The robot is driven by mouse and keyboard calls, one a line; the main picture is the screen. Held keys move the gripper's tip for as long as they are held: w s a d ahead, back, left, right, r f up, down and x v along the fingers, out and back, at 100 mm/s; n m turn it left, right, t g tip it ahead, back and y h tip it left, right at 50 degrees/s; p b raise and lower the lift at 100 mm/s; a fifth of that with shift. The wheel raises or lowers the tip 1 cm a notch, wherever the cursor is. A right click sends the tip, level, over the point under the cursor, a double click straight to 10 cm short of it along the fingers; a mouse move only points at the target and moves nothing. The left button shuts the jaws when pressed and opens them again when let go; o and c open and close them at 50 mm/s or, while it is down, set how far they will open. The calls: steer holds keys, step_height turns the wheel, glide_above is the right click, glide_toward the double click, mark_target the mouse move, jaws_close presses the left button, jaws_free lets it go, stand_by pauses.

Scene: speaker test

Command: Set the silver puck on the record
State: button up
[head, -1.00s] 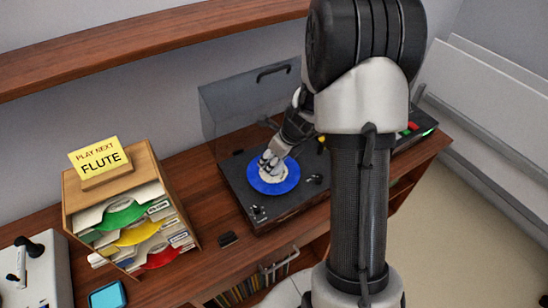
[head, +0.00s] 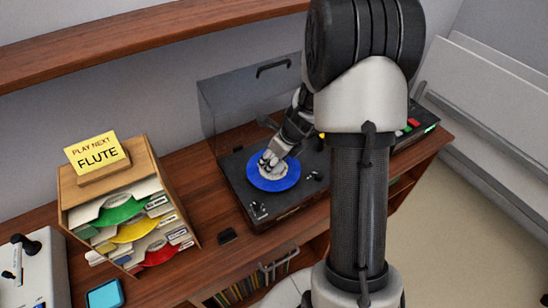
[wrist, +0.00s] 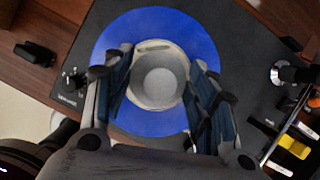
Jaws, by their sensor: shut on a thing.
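The blue record (head: 284,184) lies flat on the dark turntable (head: 250,207), and in the wrist view (wrist: 204,38) it fills the space around my fingers. My gripper (head: 270,161) is over the middle of the record, pointing down. In the wrist view my gripper (wrist: 162,82) is shut on the round silver puck (wrist: 158,84), one finger on each side. The puck sits over the pale centre label of the record. I cannot tell whether the puck touches the record.
A clear lid (head: 235,100) stands raised behind the turntable. A wooden sorter (head: 185,222) with green, yellow and red records stands to the left, topped by a yellow "Play next FLUTE" sign (head: 97,152). A blue square (head: 105,295) lies in front of the sorter.

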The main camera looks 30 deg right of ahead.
steer(key=shift+f, duration=0.4)
stand_by(0.3)
steer(key=o, duration=1.3)
steer(key=o, duration=0.4)
step_height(320, 180, up, 5)
steer(key=p, duration=0.4)
steer(key=shift+r+p, duration=0.1)
steer(key=shift+p, duration=0.3)
